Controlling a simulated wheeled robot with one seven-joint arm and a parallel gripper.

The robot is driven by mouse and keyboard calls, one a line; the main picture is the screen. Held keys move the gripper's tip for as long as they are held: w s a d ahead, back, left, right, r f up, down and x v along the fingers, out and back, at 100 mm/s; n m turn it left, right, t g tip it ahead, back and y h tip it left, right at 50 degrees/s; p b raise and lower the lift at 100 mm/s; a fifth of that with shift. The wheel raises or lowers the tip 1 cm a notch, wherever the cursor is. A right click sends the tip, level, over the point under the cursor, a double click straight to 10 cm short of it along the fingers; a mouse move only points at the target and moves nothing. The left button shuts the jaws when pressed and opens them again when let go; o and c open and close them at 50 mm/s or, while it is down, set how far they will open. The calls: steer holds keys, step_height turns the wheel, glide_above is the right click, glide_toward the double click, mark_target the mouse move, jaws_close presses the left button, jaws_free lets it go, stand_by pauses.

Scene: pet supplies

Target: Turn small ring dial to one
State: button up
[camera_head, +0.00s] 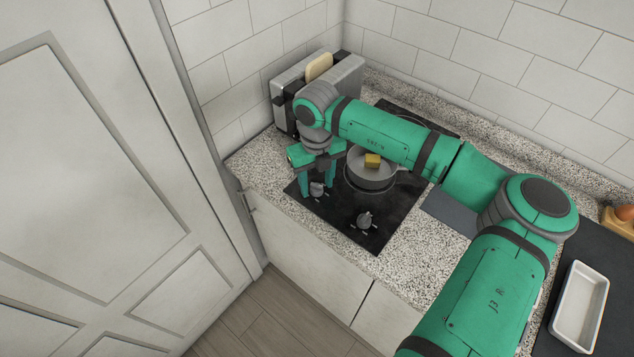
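A black cooktop (376,232) is set in the speckled counter, with two grey dials along its front edge. The left dial (317,189) shows between the fingers of my gripper (318,193). The right dial (364,220) stands clear, with nothing over it. My gripper points down with its two teal fingers apart, one on each side of the left dial in this view. I cannot tell whether either finger touches it. The dial markings and ring sizes are too small to read.
A grey pan (371,182) holding a yellow block (372,160) sits on the cooktop just right of my gripper. A toaster (347,78) with bread (319,67) stands behind, by the wall. A white dish (580,308) lies at the right. My arm passes over the cooktop.

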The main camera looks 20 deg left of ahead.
mark_target(317, 184)
step_height(317, 184, up, 11)
stand_by(0.8)
steer(key=shift+d+f, duration=0.1)
steer(key=shift+f, duration=0.05)
